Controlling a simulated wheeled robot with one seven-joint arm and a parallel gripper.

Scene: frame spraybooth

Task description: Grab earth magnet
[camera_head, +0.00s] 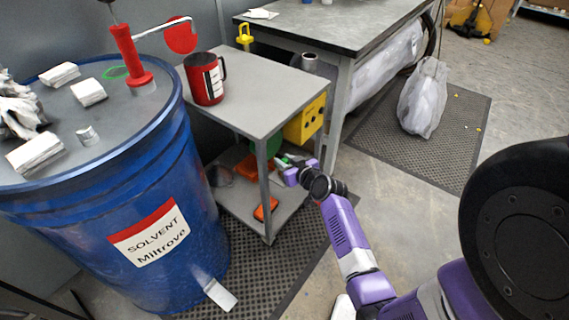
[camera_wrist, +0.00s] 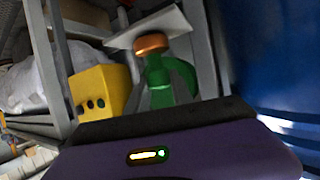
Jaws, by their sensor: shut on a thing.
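What looks like the earth magnet, a bright green body (camera_wrist: 160,85) with a copper-coloured round end (camera_wrist: 152,44), stands straight ahead of my gripper in the wrist view. Its lower part is hidden behind the dark edge of my gripper. In the head view my gripper (camera_head: 289,166) is at the open side of the grey cart, between its top and lower shelf. It is shut on the magnet, of which only a small green bit (camera_head: 284,158) shows. A pale flat plate (camera_wrist: 128,35) is at the copper end; I cannot tell if they touch.
The cart top (camera_head: 255,80) holds a red mug (camera_head: 205,78). A yellow box (camera_head: 305,120) hangs beside the cart, near my gripper. Orange items (camera_head: 266,209) lie on the lower shelf. A blue solvent drum (camera_head: 90,235) stands left.

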